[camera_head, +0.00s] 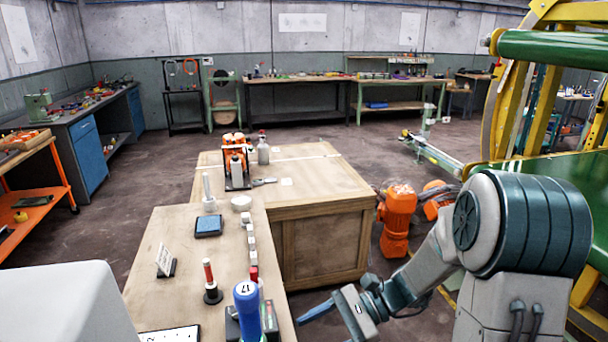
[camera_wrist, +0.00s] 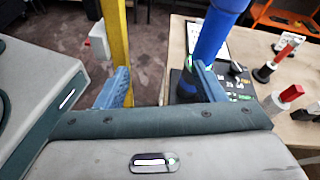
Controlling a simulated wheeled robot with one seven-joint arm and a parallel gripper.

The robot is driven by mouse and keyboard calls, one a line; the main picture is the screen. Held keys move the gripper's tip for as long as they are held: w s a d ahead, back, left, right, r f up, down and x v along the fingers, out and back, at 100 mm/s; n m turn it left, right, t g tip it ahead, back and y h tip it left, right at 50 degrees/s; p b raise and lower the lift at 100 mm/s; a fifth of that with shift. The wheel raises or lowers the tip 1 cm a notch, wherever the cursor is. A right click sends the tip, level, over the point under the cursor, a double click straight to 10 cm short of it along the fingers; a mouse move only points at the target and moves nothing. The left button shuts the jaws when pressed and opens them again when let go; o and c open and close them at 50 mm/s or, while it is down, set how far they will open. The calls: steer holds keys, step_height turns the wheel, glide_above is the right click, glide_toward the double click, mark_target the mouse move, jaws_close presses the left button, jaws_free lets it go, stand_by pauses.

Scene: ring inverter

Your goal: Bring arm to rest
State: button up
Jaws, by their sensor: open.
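My arm reaches in from the lower right of the head view, bent low beside the front table. My gripper (camera_head: 318,310) hangs just right of the table's right edge, its blue fingers pointing left. In the wrist view my gripper (camera_wrist: 162,84) is open, with its two blue fingers wide apart and nothing held between them. A blue cylinder marked 17 (camera_head: 247,298) stands upright on the front table. It also shows in the wrist view (camera_wrist: 214,35), behind the right finger; I cannot tell how far apart they are.
The front table (camera_head: 150,235) holds red-topped pegs (camera_head: 209,275), a blue pad (camera_head: 208,226) and small blocks. A wooden crate table (camera_head: 325,185) stands beyond it. Orange machinery (camera_head: 396,220) and a yellow frame (camera_head: 497,100) stand near my arm. Open floor lies behind.

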steer(key=s+d+r+n+t+h, duration=0.3)
steer(key=s+d+n+h, duration=0.1)
steer(key=d+n+h, duration=0.2)
steer(key=s+d+r+n+t+h, duration=0.3)
steer(key=s+d+n+h, duration=0.2)
steer(key=d+n+h, duration=0.1)
steer(key=shift+d+r+t+h, duration=0.15)
steer(key=shift+t+h, duration=0.25)
steer(key=shift+h, duration=0.3)
